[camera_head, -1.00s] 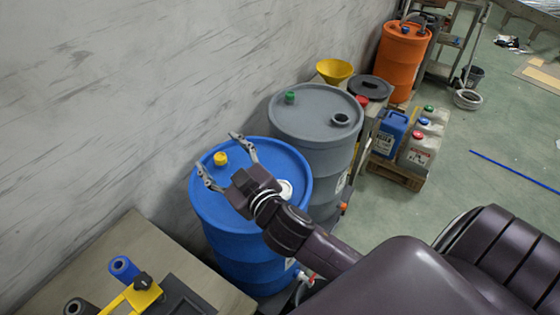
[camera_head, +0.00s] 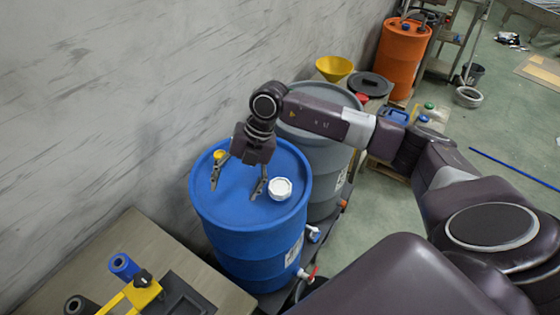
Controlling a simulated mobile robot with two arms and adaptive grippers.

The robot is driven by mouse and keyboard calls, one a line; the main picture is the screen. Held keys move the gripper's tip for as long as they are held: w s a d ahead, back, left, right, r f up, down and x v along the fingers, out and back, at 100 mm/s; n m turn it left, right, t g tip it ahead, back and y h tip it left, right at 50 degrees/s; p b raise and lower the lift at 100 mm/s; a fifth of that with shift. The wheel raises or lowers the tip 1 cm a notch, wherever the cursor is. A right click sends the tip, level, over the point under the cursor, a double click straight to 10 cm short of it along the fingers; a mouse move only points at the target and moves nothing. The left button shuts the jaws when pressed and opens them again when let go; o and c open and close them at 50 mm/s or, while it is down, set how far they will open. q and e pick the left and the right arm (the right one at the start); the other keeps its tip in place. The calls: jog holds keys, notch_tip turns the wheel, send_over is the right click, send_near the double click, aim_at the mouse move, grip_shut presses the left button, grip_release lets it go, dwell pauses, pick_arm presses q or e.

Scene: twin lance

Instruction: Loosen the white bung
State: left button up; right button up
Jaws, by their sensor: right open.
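The white bung (camera_head: 280,188) sits on the right part of the blue drum's lid (camera_head: 236,208). My right gripper (camera_head: 236,190) is open and points down over the lid, to the left of the white bung. Its right finger is close beside the bung, and nothing is between the fingers. I cannot tell whether the fingertips touch the lid. My left gripper is not in view.
A grey drum (camera_head: 325,150) stands behind my right arm. A yellow funnel (camera_head: 334,68) and an orange drum (camera_head: 403,50) are farther back. A bench (camera_head: 120,240) with a blue roll (camera_head: 124,267) is at the front left. The grey wall runs close behind the drums.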

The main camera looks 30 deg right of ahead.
aim_at(280, 186)
jog(key=d+r+m+h, duration=0.15)
jog(key=d+h, duration=0.35)
jog(key=d, duration=0.9)
jog(key=shift+m+g, duration=0.35)
jog(key=shift+g, duration=0.05)
jog(key=f+b, duration=0.3)
jog(key=f, duration=0.2)
jog(key=f+b, duration=0.4)
jog(key=f, duration=0.1)
jog(key=shift+s+a+f, duration=0.1)
jog(key=shift+a+f, duration=0.1)
